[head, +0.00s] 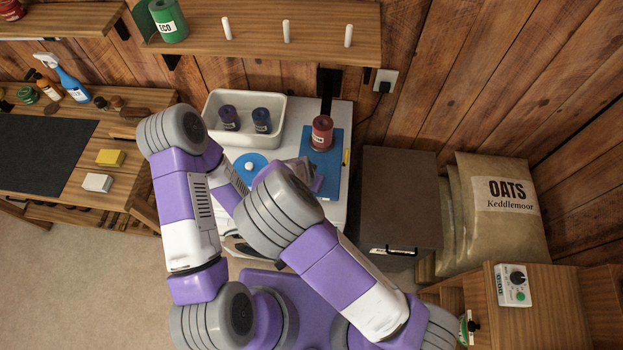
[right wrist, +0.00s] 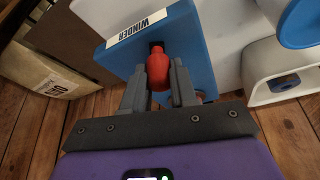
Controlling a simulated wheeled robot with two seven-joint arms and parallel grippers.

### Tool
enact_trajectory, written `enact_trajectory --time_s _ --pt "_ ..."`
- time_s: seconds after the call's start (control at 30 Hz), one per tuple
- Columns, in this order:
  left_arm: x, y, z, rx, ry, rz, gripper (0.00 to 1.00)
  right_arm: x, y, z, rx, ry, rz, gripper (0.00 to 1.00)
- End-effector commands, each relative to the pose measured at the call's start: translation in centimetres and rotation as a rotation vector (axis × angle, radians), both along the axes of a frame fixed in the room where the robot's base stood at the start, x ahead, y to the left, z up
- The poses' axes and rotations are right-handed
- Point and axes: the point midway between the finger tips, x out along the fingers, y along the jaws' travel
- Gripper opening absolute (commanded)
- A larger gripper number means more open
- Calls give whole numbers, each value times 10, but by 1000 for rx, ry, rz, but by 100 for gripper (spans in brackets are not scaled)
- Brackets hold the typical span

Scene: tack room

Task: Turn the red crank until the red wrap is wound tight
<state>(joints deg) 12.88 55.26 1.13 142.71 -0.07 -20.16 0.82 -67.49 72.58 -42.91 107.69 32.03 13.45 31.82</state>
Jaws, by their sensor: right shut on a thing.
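The blue winder (head: 337,142) stands on the white counter, and its "WINDER" face (right wrist: 188,48) fills the middle of the right wrist view. The red wrap (head: 322,127) is a rolled cylinder with a pale label, upright on the winder's top. How tightly it is wound is too small to tell. The red crank (right wrist: 158,70) sticks out from the winder's face. My right gripper (right wrist: 158,82) is shut on the crank, one grey finger on each side. In the head view my arms hide the crank and the right fingertips. My left gripper is hidden behind the arm links.
A white bin (head: 272,103) behind holds a purple and a blue roll. A blue disc with a white knob (head: 250,165) lies left of the winder. A brown cabinet (head: 400,190) and oats sacks (head: 500,210) stand to the right. A shelf (head: 260,40) overhangs the back.

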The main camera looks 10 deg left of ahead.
Motion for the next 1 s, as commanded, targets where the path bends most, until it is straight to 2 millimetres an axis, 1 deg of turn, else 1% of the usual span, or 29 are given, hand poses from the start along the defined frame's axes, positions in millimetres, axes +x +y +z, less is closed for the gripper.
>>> enact_trajectory --time_s 0.5,0.53,0.67,0.7,0.93,1.0 --pt "0 0 2 0 0 0 43 1 2 0 2 -3 -20 0" --pt "0 0 2 0 0 0 43 1 2 0 2 -3 -20 30" --pt "0 0 2 0 0 0 43 1 1 0 1 -1 -20 50" --pt "0 0 2 0 0 0 43 1 1 0 1 -1 -20 52" --pt "0 0 2 0 0 0 43 0 1 0 0 0 -19 52" --pt "0 0 2 0 0 0 43 0 1 3 1 -1 -19 52"
